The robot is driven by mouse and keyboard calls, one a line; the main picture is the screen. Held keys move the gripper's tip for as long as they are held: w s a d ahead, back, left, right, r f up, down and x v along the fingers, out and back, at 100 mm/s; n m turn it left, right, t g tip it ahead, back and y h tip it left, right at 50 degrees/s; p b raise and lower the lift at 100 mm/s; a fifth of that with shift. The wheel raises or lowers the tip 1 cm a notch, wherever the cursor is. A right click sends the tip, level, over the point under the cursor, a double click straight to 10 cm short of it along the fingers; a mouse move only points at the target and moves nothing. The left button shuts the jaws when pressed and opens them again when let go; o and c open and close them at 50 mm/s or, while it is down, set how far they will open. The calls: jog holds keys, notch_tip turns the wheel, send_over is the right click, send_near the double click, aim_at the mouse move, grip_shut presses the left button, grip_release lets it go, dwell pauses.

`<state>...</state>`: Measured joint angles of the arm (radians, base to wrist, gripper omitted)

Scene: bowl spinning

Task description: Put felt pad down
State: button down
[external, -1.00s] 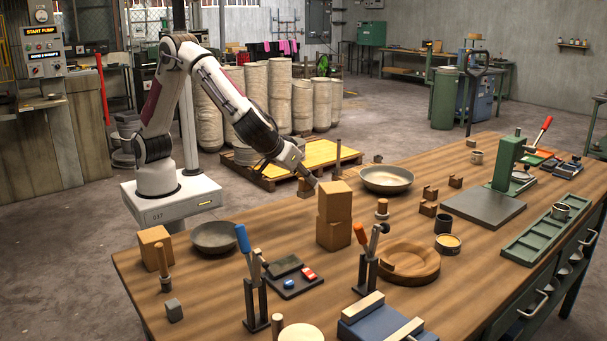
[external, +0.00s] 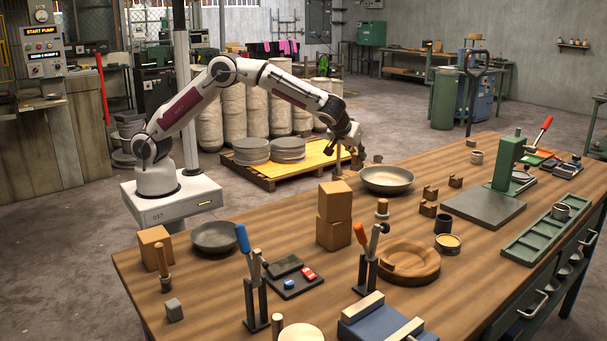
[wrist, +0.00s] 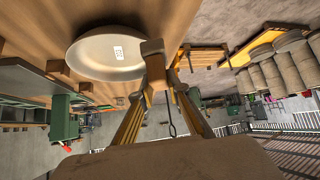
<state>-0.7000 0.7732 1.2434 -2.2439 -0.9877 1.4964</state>
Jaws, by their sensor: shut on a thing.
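My gripper (external: 354,146) is above the far edge of the bench, to the left of a shallow grey metal bowl (external: 387,180). It is shut on a small brown block-like piece (external: 357,160), which I take to be the felt pad. In the wrist view the piece (wrist: 152,47) sits at the fingertips of my gripper (wrist: 158,68), overlapping the rim of the pale bowl (wrist: 95,62). That bowl has a small white label inside. Whether the piece touches the bowl or bench is unclear.
Two stacked brown blocks (external: 334,216), a thin wooden post (external: 338,160) and a wooden-knobbed tool (external: 382,207) stand near the bowl. A pallet with grey discs (external: 288,150) is on the floor behind. A green press (external: 508,160) stands at right.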

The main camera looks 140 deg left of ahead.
jog(key=w+a+r+m+t, duration=0.2)
jog(key=w+a+r+m, duration=0.1)
jog(key=a, duration=0.3)
jog(key=shift+a+r+m+t, duration=0.3)
jog(key=shift+r, duration=0.6)
send_over(375, 182)
jog(key=shift+f, duration=2.5)
jog(key=shift+f, duration=2.55)
jog(key=shift+f, duration=0.1)
